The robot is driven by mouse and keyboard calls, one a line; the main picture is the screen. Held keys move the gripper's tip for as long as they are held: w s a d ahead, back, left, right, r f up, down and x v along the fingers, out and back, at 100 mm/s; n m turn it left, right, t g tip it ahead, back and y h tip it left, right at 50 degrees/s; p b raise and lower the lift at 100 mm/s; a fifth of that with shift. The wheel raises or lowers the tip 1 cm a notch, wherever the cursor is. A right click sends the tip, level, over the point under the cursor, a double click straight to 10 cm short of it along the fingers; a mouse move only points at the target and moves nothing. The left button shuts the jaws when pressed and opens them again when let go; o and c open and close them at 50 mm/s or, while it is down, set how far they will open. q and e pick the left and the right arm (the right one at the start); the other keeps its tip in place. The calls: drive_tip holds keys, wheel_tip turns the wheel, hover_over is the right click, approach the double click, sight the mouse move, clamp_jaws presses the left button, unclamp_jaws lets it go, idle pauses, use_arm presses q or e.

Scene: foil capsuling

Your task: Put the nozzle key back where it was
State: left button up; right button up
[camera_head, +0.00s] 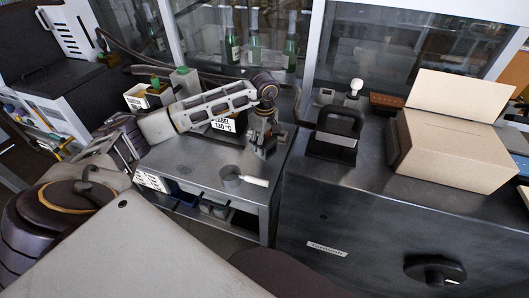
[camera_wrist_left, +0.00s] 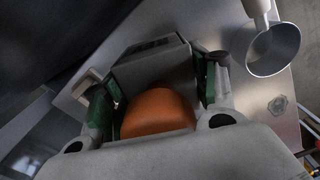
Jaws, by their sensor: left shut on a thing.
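My left gripper (camera_head: 262,145) is over the left steel table (camera_head: 190,160), near its right edge. In the left wrist view the gripper (camera_wrist_left: 158,92) is shut on a rounded orange thing (camera_wrist_left: 158,112), which seems to be the nozzle key. The fingers and palm hide much of it. A grey block (camera_wrist_left: 150,62) shows just beyond it, and I cannot tell whether they touch. In the head view the held thing is too small and covered to make out. My right gripper is not in view.
A metal cup with a pale handle (camera_head: 231,177) lies in front of the gripper; the cup (camera_wrist_left: 274,50) is at upper right in the wrist view. A black stand (camera_head: 336,133) and open carton (camera_head: 450,150) are on the right bench. Green bottles (camera_head: 254,45) stand behind glass.

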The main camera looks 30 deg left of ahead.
use_arm(q)
drive_tip(key=shift+f, duration=0.6)
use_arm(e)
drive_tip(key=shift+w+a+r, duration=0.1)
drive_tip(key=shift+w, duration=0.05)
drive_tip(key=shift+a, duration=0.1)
use_arm(q)
drive_tip(key=shift+f, duration=1.45)
drive_tip(key=shift+f+p, duration=0.3)
drive_tip(key=shift+f, duration=0.15)
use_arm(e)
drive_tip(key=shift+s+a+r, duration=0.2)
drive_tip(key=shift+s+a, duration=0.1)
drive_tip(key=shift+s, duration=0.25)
use_arm(q)
drive_tip(key=shift+f, duration=0.1)
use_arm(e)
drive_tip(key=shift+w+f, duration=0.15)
